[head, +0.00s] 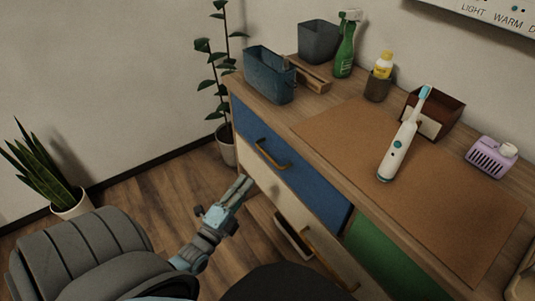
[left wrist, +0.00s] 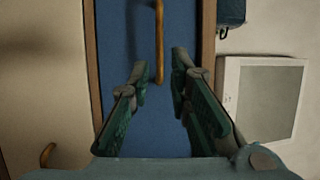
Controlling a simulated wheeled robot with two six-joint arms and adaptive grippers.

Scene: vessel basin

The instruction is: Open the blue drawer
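The blue drawer (head: 310,180) is in the top row of the wooden cabinet, and its front looks flush with the cabinet. Its brass bar handle (head: 271,156) sits on the front. In the left wrist view the blue front (left wrist: 125,45) fills the middle, and the handle (left wrist: 159,45) runs down from the top edge. My left gripper (head: 245,184) is in front of the cabinet, lower than the handle in the head view. In the left wrist view its fingers (left wrist: 160,65) are apart, with the handle's end showing in the gap; contact cannot be told. My right gripper is out of view.
A cream drawer front with a brass handle (head: 322,243) lies below the blue one, and a green front (head: 385,262) is to the right.

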